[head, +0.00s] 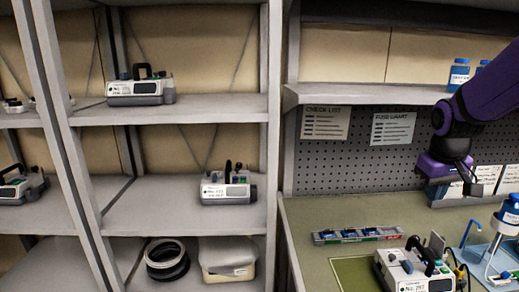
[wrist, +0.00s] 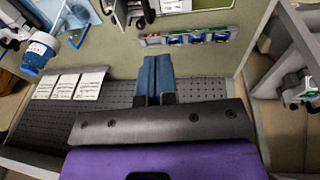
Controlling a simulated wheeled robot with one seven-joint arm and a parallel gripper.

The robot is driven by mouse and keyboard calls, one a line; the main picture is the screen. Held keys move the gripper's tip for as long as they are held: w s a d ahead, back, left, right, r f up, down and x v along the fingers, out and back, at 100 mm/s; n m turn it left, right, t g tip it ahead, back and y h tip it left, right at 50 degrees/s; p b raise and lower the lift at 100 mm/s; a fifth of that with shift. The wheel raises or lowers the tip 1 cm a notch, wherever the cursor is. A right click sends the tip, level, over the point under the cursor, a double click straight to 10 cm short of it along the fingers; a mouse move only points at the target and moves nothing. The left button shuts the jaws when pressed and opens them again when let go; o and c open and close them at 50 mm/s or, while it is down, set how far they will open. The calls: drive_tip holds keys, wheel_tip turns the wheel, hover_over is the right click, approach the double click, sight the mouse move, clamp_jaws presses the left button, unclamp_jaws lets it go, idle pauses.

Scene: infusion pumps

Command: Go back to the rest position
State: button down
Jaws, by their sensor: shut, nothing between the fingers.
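My gripper (head: 473,189) hangs at the end of my purple arm on the right of the head view, over the back of the green workbench (head: 304,224) and in front of the pegboard. In the wrist view its two blue fingers (wrist: 157,78) lie side by side, shut with nothing between them. An infusion pump (head: 415,272) sits on the workbench below it, apart from the gripper.
A strip of small parts (head: 357,235) lies on the bench. A blue-capped bottle (head: 508,212) stands at the right, and blue bottles (head: 458,76) stand on the upper shelf (head: 360,94). Grey racks at the left hold more pumps (head: 228,186).

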drive_tip(key=s+a+r+t, duration=0.1)
drive_tip(key=s+a+r, duration=0.2)
drive_tip(key=s, duration=0.3)
drive_tip(key=s+a+r+t+y, duration=0.1)
drive_tip(key=s+a+r, duration=0.2)
drive_tip(key=s, duration=0.4)
drive_tip(key=s+a+r+t, duration=0.1)
drive_tip(key=s+a+r, duration=0.2)
drive_tip(key=s, duration=0.3)
drive_tip(key=shift+s+a, duration=0.4)
drive_tip(key=shift+a, duration=0.4)
drive_tip(key=shift+w, duration=0.15)
